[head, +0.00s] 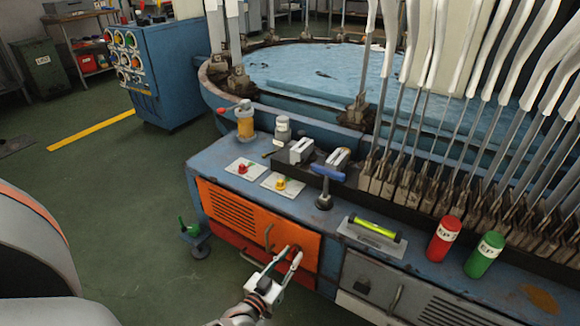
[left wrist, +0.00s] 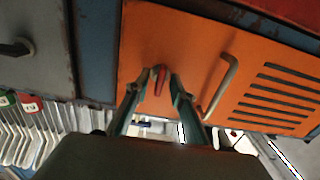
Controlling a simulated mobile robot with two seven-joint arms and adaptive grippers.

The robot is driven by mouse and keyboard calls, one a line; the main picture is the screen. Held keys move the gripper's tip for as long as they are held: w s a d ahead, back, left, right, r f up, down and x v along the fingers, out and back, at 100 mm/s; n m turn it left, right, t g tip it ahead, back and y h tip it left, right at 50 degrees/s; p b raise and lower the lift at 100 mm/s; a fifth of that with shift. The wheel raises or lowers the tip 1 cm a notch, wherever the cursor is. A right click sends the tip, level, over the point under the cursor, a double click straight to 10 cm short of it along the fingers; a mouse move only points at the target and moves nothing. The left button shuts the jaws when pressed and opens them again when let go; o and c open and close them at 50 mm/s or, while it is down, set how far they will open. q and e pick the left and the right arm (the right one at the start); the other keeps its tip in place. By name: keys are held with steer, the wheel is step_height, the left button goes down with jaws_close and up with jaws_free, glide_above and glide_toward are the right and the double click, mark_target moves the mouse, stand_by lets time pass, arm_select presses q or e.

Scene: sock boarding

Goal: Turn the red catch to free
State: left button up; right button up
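The orange door panel (head: 262,226) is on the front of the blue cabinet and also fills much of the left wrist view (left wrist: 200,50). The small red catch (left wrist: 160,80) is on this panel, beside its bar handle (left wrist: 222,86). My left gripper (left wrist: 158,86) is open, with one finger on either side of the catch, close to the panel. Whether a finger touches the catch I cannot tell. In the head view the left gripper (head: 285,257) is low in front of the panel, and its fingers largely hide the catch. My right gripper is not in view.
The cabinet top (head: 312,215) holds a blue T-handle (head: 328,172), a yellow-green level (head: 375,229), a red can (head: 444,238) and a green can (head: 484,254). White sock boards stand at right.

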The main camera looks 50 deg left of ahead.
arm_select(q)
steer(key=v, duration=1.2)
stand_by(0.4)
